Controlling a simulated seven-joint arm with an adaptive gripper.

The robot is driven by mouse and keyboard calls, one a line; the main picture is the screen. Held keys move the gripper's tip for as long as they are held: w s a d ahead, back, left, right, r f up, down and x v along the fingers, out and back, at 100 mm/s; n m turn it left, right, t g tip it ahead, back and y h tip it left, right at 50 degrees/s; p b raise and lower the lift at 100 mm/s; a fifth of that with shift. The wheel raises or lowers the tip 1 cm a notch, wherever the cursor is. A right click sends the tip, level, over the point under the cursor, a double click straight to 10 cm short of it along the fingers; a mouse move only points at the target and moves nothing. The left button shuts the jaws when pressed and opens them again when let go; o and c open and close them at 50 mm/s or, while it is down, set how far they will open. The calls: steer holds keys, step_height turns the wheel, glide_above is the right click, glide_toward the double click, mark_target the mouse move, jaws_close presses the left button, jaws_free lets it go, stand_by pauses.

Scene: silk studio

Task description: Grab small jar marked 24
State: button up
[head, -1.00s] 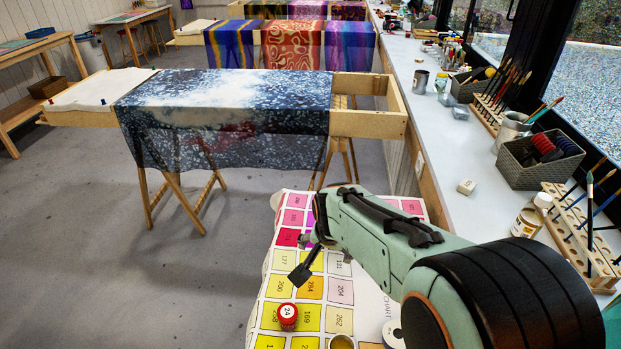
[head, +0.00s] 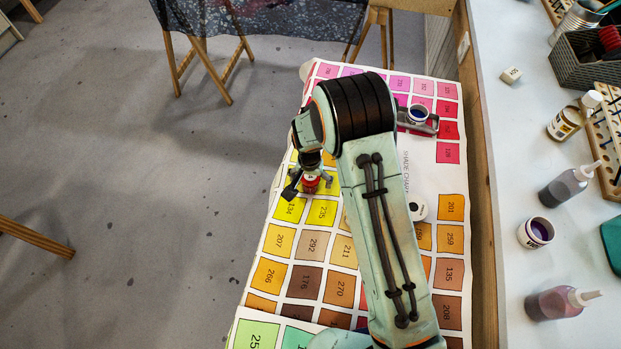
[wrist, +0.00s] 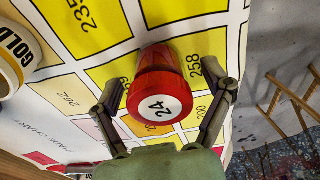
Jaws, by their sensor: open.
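The small jar marked 24 (wrist: 157,100) has a red lid with a white label and stands on the yellow swatches of the shade chart. In the wrist view its lid is between the two fingers of my gripper (wrist: 167,98), with a visible gap on each side. My gripper is open around it. In the head view the red jar (head: 310,183) shows partly beneath my gripper (head: 308,186), near the chart's left edge. My wrist hides the jar's top there.
The shade chart (head: 292,244) covers the table. A jar labelled GOLD (wrist: 12,62) shows in the wrist view. Bottles line the right counter (head: 508,185).

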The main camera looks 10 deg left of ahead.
steer(key=c, duration=1.3)
